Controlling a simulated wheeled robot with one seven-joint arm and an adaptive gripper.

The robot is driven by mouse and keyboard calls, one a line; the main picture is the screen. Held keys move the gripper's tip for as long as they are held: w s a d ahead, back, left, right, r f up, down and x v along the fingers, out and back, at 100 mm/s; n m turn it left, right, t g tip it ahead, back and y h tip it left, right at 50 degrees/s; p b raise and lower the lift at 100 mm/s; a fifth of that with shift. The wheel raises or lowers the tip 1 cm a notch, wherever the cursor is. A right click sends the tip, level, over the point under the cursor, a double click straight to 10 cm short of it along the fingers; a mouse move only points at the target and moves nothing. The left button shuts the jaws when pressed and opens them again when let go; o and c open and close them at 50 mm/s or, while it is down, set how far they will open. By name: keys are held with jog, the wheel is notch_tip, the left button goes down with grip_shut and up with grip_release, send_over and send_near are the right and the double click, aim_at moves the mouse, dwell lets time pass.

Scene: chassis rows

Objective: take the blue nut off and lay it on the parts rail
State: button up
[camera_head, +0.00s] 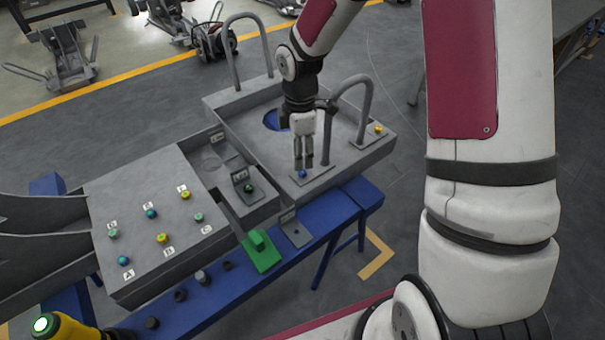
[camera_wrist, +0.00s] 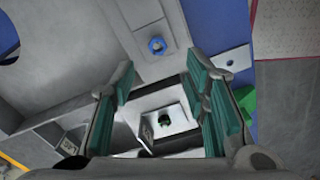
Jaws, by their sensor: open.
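A blue nut (camera_head: 303,174) sits on a small grey plate at the foot of a bent handle on the grey chassis. It also shows in the wrist view (camera_wrist: 157,46), on its plate beyond the fingertips. My gripper (camera_head: 304,162) points down right above this nut, in line with it in the head view. Its green-padded fingers (camera_wrist: 161,82) are apart, with nothing held between them. A blue rail (camera_head: 225,294) runs along the chassis's near side with several dark pieces on it; I cannot tell for sure that it is the parts rail.
A lettered panel (camera_head: 150,180) at the left bears several coloured nuts, blue ones among them. Two bent handles (camera_head: 369,100) rise from the chassis. A yellow nut (camera_head: 378,129) is further right.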

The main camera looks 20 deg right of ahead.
aim_at(300, 176)
jog(key=shift+w+f+b, duration=0.2)
jog(key=shift+f+b, duration=0.45)
jog(key=shift+f, duration=2.45)
grip_shut()
